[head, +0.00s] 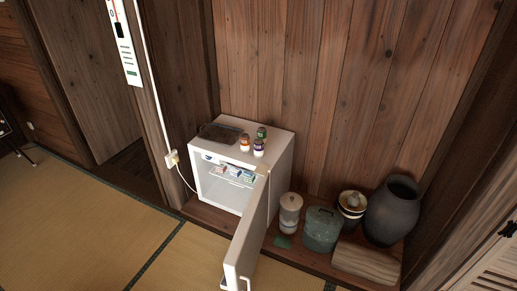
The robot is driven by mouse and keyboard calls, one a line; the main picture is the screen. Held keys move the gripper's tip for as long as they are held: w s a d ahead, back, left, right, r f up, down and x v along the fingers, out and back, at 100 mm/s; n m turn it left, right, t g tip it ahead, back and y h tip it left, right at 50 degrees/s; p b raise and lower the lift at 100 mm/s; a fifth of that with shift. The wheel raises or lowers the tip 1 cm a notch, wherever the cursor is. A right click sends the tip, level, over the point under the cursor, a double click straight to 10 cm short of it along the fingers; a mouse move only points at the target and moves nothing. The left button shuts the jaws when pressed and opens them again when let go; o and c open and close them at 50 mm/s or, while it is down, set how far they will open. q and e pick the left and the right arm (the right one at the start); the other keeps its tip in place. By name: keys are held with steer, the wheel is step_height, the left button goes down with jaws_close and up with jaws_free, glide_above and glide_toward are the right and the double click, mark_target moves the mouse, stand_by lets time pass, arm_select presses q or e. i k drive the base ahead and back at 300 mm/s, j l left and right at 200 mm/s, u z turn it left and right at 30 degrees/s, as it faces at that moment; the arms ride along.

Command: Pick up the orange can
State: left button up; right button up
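The orange can (245,143) stands upright on the white top of a small fridge (281,141), near its front edge. A purple can (259,148) stands close to its right, and a green can (262,133) stands behind. The three are grouped closely, with labels too small to read. A dark, flat tray-like item (219,133) lies to their left on the same top. Neither of my grippers shows in the head view.
The fridge door (249,237) hangs open toward the front, with small items inside. Jars, a lidded pot (321,230), a big dark vase (393,210) and a wooden block (366,262) stand to the right. Tatami (90,235) at left front is clear. A cord (184,183) hangs beside the fridge.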

mark_target(244, 140)
steer(key=i+l+z, duration=0.2)
steer(key=i+l, duration=0.25)
steer(key=i+l+z, duration=0.15)
steer(key=i+l, duration=0.2)
steer(key=i, duration=0.25)
